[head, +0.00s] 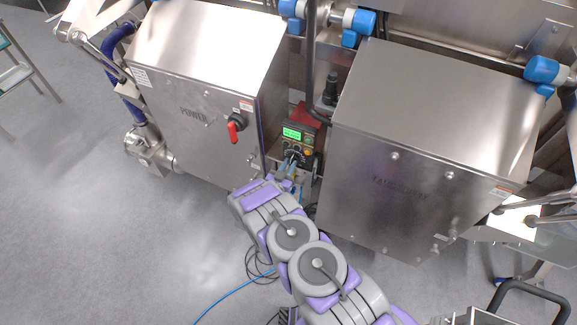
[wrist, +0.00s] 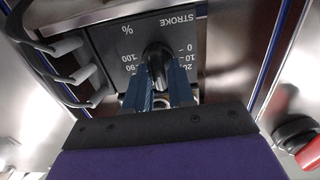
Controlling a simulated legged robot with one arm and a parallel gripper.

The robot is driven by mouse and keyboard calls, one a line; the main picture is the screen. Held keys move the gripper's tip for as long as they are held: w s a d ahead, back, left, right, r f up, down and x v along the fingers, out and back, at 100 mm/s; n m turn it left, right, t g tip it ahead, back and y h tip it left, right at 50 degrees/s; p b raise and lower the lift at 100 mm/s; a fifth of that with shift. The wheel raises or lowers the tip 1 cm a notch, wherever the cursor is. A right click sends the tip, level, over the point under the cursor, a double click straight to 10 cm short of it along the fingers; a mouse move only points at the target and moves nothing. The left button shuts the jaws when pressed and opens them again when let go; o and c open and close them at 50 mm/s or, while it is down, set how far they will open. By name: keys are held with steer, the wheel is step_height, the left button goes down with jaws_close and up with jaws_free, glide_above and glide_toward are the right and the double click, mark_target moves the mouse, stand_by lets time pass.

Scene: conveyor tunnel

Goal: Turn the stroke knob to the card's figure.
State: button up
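The stroke knob (wrist: 158,58) is black and sits on a dark panel (wrist: 110,42) marked STROKE and %, upside down in the wrist view. Its scale has figures on both sides, including 0, 10, 90 and 100. My gripper (wrist: 159,85) has its two blue fingers apart, one on each side of the knob's lower part. I cannot tell whether they touch it. In the head view, my gripper (head: 292,178) reaches the small control unit (head: 298,138) with a lit green display. The knob's pointer is partly hidden. I cannot make out a card with a figure.
A steel cabinet marked POWER (head: 200,95) with a red switch (head: 235,126) stands left of the unit. Another steel cabinet (head: 420,150) stands close on the right. The gap between them is narrow. A blue cable (head: 225,295) lies on the open grey floor.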

steer(key=o, duration=0.3)
steer(key=p+v, duration=0.2)
steer(key=v, duration=1.5)
steer(key=shift+s, duration=0.2)
